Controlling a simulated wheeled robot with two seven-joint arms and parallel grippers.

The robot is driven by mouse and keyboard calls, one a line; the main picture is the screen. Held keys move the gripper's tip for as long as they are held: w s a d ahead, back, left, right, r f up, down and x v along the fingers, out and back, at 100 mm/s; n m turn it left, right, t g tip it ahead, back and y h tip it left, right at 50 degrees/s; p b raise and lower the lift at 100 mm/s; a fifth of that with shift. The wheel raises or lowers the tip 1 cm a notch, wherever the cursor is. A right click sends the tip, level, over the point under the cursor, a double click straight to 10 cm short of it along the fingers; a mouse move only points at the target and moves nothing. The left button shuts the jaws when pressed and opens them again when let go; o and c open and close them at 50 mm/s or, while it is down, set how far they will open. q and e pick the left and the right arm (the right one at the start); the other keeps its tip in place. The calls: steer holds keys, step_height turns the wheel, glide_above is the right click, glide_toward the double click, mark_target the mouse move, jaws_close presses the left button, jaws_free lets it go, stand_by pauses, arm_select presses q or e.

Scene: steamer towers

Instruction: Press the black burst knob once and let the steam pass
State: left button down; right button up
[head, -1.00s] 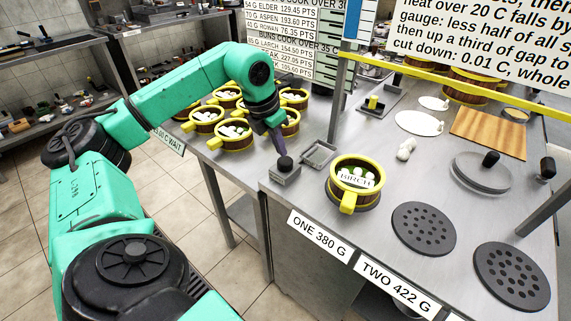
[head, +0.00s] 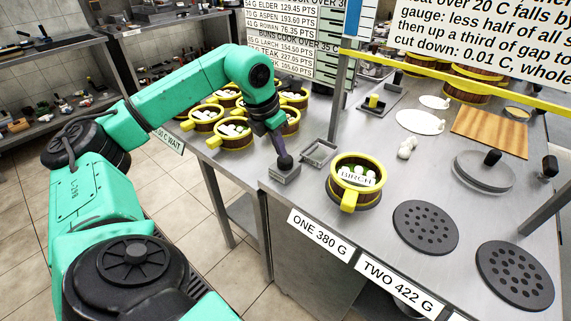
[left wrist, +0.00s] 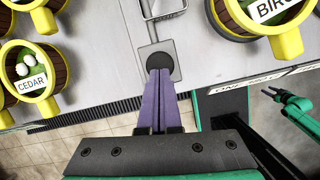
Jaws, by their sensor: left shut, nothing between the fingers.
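The black burst knob (head: 285,163) stands on a small grey square base (head: 284,174) near the front left edge of the steel counter. My left gripper (head: 281,154) comes down from above with its purple fingers together and empty, the tips at the top of the knob. In the left wrist view the shut fingers (left wrist: 159,75) overlap the near part of the round black knob (left wrist: 160,64). Whether they touch or push it down cannot be told. A steamer basket labelled BIRCH (head: 347,193), holding pale buns, sits to the right.
A small metal tray (head: 319,152) lies just behind the knob base. Several yellow-rimmed baskets (head: 230,143) stand at left. Two black perforated plates (head: 425,226) lie at right, and a yellow bar (head: 460,83) crosses above the counter.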

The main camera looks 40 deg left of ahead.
arm_select(q)
steer(key=shift+f+b, duration=1)
steer(key=shift+f, duration=0.35)
step_height(320, 180, up, 5)
steer(key=p, duration=0.5)
steer(key=shift+r, duration=0.2)
steer(key=shift+f, duration=0.1)
arm_select(e)
step_height(320, 180, up, 2)
steer(key=shift+d+r, duration=0.1)
steer(key=shift+r, duration=0.1)
arm_select(q)
steer(key=shift+s+b, duration=0.1)
steer(key=shift+b, duration=0.2)
arm_select(e)
steer(key=shift+f, duration=0.1)
step_height(320, 180, down, 13)
steer(key=b, duration=1.3)
arm_select(q)
steer(key=s+r, duration=0.3)
steer(key=s, duration=0.9)
steer(key=s+r+b, duration=0.1)
steer(key=s+r, duration=0.2)
steer(key=s, duration=0.9)
steer(key=shift+d, duration=0.3)
arm_select(e)
steer(key=w+a+r, duration=0.1)
steer(key=w, duration=0.5)
steer(key=shift+a+r, duration=0.2)
